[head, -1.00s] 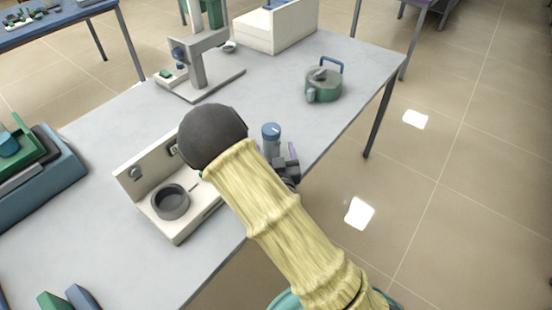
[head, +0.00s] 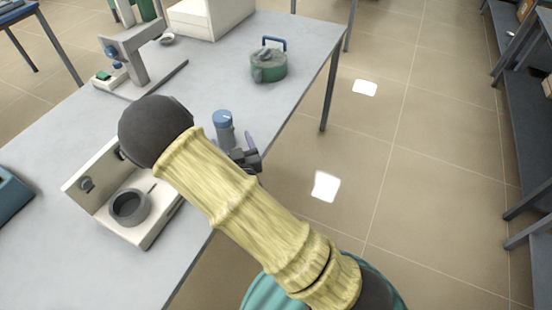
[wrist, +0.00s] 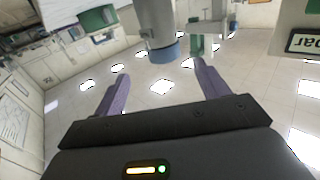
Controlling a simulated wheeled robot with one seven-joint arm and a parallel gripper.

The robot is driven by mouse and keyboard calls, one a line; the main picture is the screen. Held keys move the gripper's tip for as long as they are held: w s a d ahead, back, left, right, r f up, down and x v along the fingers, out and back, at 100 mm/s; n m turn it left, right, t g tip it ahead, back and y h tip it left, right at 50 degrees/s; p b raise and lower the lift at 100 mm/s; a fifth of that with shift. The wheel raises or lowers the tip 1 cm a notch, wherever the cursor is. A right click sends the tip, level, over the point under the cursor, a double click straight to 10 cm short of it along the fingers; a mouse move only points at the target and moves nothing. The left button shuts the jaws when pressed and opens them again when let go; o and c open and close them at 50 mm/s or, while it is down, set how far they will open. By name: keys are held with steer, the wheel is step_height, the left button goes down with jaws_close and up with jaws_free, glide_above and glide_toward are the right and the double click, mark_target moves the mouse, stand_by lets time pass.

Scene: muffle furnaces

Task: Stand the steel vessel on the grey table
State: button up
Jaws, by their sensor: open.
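The steel vessel appears to be the grey cylinder with a blue top (head: 223,130), standing upright on the grey table (head: 225,82) near its right edge, partly hidden by my arm. In the wrist view, which is upside down, the vessel (wrist: 154,20) hangs from the top edge with its blue end downward in the picture. My gripper (head: 244,145) is at the table's edge, just right of the vessel. In the wrist view my gripper (wrist: 160,72) has its two purple fingers wide apart with nothing between them; the vessel is beyond the fingertips.
A white stand with a grey round dish (head: 128,207) sits left of my arm. A grey stand (head: 130,55) and a white box (head: 205,15) are at the back. Open floor lies right of the table.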

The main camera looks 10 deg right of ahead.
steer(key=d+g, duration=0.1)
steer(key=d+f+m+g+h, duration=0.1)
steer(key=w+d+m+h, duration=0.1)
steer(key=d, duration=0.1)
steer(key=shift+d+f+g, duration=0.1)
steer(key=shift+f+g, duration=0.1)
steer(key=shift+g, duration=0.2)
steer(key=s+d+r+g, duration=0.2)
steer(key=s+d+g, duration=0.3)
steer(key=s, duration=0.3)
steer(key=s+d+r+g, duration=0.3)
steer(key=s+d+g, duration=0.3)
steer(key=s, duration=0.3)
steer(key=shift+s+n+g, duration=0.3)
steer(key=shift+n+g, duration=0.1)
steer(key=shift+g, duration=0.3)
steer(key=w+p+v, duration=0.3)
steer(key=p+v, duration=1)
steer(key=shift+r, duration=0.25)
